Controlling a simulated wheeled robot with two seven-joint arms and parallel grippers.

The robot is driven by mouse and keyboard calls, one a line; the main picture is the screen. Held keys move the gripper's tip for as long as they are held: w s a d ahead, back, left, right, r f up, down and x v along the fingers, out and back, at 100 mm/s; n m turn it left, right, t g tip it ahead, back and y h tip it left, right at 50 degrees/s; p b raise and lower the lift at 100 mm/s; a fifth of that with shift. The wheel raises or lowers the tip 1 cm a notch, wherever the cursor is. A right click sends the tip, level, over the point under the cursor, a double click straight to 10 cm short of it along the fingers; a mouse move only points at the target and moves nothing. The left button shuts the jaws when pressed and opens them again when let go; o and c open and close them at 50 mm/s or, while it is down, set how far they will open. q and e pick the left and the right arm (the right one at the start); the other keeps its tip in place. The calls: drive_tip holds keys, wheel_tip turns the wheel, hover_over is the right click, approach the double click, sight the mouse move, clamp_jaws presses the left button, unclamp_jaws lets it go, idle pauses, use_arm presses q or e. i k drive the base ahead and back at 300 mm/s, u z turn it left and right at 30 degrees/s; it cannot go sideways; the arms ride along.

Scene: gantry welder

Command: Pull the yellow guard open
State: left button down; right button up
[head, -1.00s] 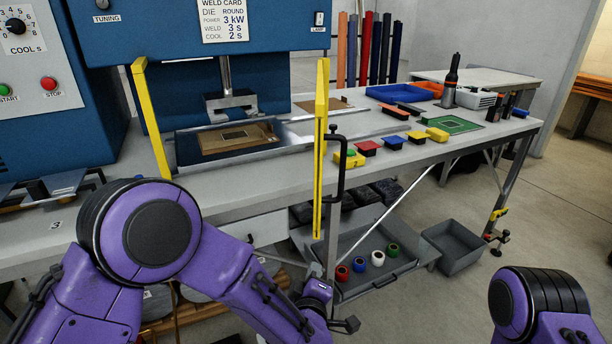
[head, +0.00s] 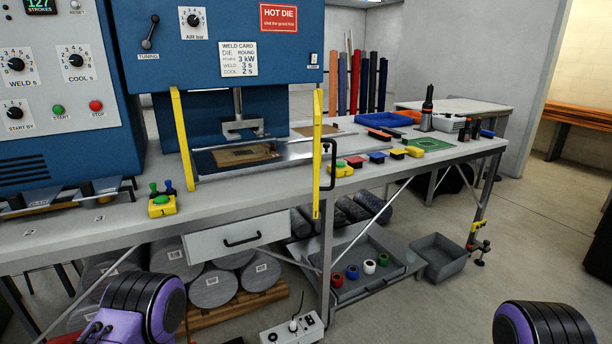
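The yellow guard (head: 317,160) shows as a narrow upright bar, seen nearly edge-on, in front of the welder bay. Its lower end hangs below the bench's front edge. A black handle (head: 332,165) stands on its right side, with nothing holding it. Another yellow upright (head: 184,138) stands at the bay's left side. I cannot make out a clear panel between the two uprights. Neither gripper is in view; only purple parts of my arms show at the bottom left and bottom right.
The welder press (head: 244,125) stands above a brown work piece (head: 240,154). Below are a drawer (head: 238,238), a grey bin (head: 440,258) and a white pedal box (head: 292,328).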

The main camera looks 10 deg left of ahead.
sight(323, 141)
drive_tip(key=z, duration=0.15)
drive_tip(key=i, duration=1.05)
drive_tip(key=u, duration=0.15)
